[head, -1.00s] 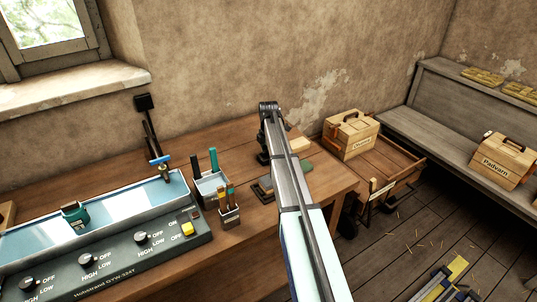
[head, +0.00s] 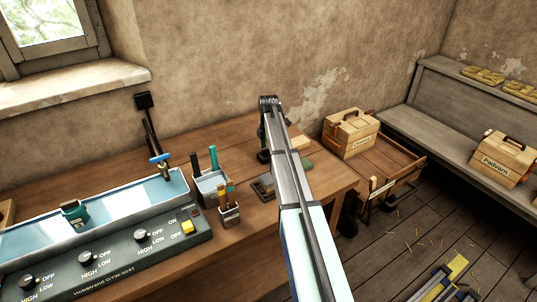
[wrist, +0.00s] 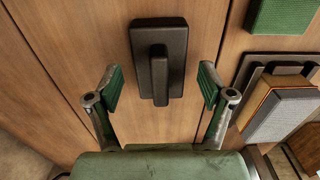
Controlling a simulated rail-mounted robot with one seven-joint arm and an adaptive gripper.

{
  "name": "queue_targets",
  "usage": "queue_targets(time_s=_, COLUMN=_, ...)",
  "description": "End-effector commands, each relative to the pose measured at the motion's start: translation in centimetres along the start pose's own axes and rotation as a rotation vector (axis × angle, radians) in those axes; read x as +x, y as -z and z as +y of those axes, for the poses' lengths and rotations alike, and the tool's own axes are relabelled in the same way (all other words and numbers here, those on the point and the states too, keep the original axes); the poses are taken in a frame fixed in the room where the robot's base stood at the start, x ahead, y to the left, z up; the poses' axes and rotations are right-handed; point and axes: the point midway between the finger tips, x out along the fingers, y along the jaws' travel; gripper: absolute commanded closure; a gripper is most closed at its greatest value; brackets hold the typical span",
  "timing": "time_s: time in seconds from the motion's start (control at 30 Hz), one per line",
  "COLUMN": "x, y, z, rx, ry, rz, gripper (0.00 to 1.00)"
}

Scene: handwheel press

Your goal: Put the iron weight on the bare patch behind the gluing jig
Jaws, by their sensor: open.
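The iron weight, a dark block with a raised bar handle (wrist: 160,62), lies on the wooden bench in the wrist view. My gripper (wrist: 160,84) is open, with one green-padded finger on each side of the weight's near end and a gap on both sides. In the head view my arm hides the weight and part of the jig. I cannot make out the bare patch clearly.
A green block (wrist: 282,15) lies beyond the jig. In the head view, a tool bin (head: 210,188), a smaller tool holder (head: 230,214) and a long water-filled bath (head: 120,208) stand left of my arm. A wooden crate (head: 350,134) is beyond the bench's right end.

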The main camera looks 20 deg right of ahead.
Motion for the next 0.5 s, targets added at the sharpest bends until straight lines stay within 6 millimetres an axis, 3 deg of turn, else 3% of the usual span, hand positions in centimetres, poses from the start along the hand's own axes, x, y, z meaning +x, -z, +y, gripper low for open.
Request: queue_targets(time_s=0.5, x=-9.0, y=0.0, z=0.1, rx=0.000, ry=0.000, rz=0.000, gripper=0.19)
